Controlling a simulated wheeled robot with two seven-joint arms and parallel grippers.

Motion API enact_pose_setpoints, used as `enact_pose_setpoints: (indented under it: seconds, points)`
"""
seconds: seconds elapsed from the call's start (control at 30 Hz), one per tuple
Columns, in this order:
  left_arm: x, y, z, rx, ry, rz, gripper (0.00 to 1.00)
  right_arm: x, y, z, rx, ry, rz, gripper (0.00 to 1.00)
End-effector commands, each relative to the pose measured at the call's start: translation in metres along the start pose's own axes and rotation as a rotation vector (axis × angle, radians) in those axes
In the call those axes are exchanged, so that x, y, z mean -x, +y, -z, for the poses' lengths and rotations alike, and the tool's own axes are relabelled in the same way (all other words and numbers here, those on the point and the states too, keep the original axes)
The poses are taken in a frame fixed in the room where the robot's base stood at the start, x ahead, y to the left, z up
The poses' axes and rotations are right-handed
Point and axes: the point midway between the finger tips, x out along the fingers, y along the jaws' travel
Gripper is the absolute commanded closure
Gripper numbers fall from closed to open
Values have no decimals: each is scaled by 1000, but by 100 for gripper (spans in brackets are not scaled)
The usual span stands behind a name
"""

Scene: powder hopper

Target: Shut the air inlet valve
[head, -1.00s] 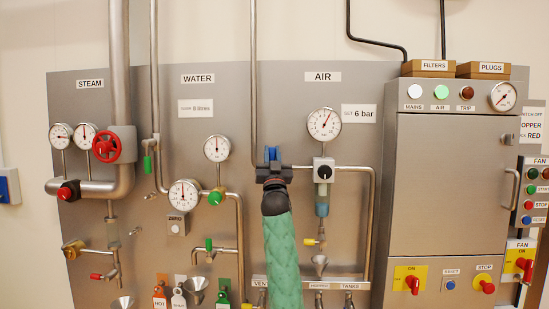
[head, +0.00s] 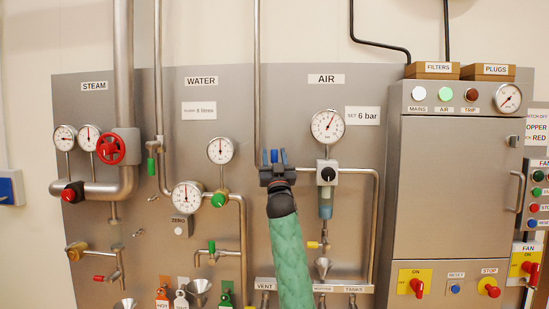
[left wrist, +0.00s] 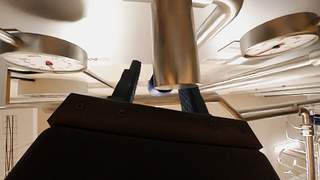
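The blue handle of the air inlet valve (head: 274,156) is on the AIR piping, at the foot of a vertical pipe, in the middle of the head view. My left gripper (head: 275,159) is at the valve, its two fingers standing apart on either side of the handle. In the left wrist view the fingers of my left gripper (left wrist: 158,88) are spread, with a bit of blue between them behind a thick metal pipe. The gripper body hides most of the valve, so I cannot tell how far its handle is turned. My right gripper is out of view.
The air gauge (head: 327,126) and regulator (head: 327,174) are close on the right. The water gauge (head: 220,150) is on the left. A red steam handwheel (head: 111,149) is farther left. A grey cabinet (head: 450,190) stands out at the right.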

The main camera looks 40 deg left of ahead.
Motion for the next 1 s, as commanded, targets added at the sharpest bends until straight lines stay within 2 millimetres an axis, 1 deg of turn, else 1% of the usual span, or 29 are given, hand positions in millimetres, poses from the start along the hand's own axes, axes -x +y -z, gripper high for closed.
enact_pose_setpoints:
  seconds: [0.17, 0.27, 0.37, 0.57, 0.63, 0.7, 0.83, 1.0]
  points:
    - [0, 0, 1, 0, 1, 0, 57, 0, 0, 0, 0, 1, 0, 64]
    - [5, 0, 0, 0, 1, 0, 57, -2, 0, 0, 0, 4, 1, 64]
    - [16, 0, -1, 0, 1, 0, 57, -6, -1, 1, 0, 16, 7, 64]
    - [48, 1, -2, -1, 0, -1, 57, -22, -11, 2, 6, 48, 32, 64]
    - [58, 0, -1, -1, 0, 0, 57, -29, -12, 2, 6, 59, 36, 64]
    - [66, 1, -1, 0, 0, -1, 57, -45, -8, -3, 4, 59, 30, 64]
    - [75, 1, -1, 0, 0, 0, 57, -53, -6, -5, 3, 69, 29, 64]
    - [78, 0, 0, 0, 1, 0, 57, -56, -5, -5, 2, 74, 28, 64]
